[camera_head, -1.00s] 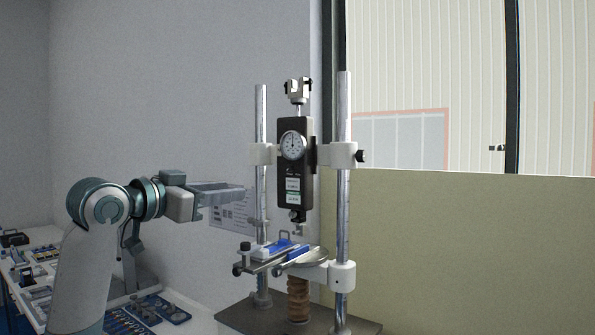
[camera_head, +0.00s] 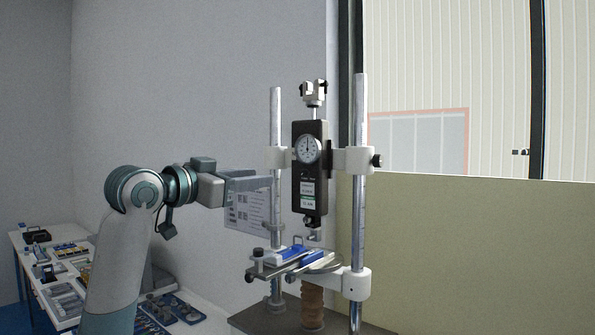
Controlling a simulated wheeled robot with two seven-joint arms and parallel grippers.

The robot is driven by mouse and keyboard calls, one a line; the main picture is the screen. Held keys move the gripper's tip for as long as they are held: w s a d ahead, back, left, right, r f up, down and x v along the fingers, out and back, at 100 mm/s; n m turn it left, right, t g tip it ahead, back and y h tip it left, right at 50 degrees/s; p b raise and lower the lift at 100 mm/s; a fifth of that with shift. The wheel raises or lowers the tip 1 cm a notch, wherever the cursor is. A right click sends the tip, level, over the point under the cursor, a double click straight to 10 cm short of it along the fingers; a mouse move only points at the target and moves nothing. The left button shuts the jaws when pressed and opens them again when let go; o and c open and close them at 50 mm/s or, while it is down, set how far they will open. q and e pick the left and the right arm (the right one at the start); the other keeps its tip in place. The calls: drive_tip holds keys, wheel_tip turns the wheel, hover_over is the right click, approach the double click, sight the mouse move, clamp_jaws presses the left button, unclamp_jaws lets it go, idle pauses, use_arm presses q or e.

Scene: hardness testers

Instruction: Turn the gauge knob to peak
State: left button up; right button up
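White labels sit below the dial. The gauge knob is too small to make out. My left gripper (camera_head: 262,183) reaches in from the left at about the height of the gauge's lower half. Its fingers point right toward the left column (camera_head: 275,115), and they look apart from the gauge. The fingers overlap in this side view, so their gap is hidden. My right gripper is not in view.
Below the gauge is a stage with blue and white clamps (camera_head: 289,254) and a side knob. Trays of tools (camera_head: 65,300) lie on the bench at the left. A printed sheet (camera_head: 245,208) hangs on the wall behind. A yellow-green panel (camera_head: 470,260) stands at the right.

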sight(303, 173)
use_arm(q)
drive_tip(key=p+x, duration=0.7)
drive_tip(key=x, duration=0.7)
drive_tip(key=shift+w+d+f+p, duration=0.1)
drive_tip(key=shift+w+d+p, duration=0.25)
drive_tip(key=shift+w+d, duration=0.1)
drive_tip(key=shift+a, duration=0.1)
clamp_jaws()
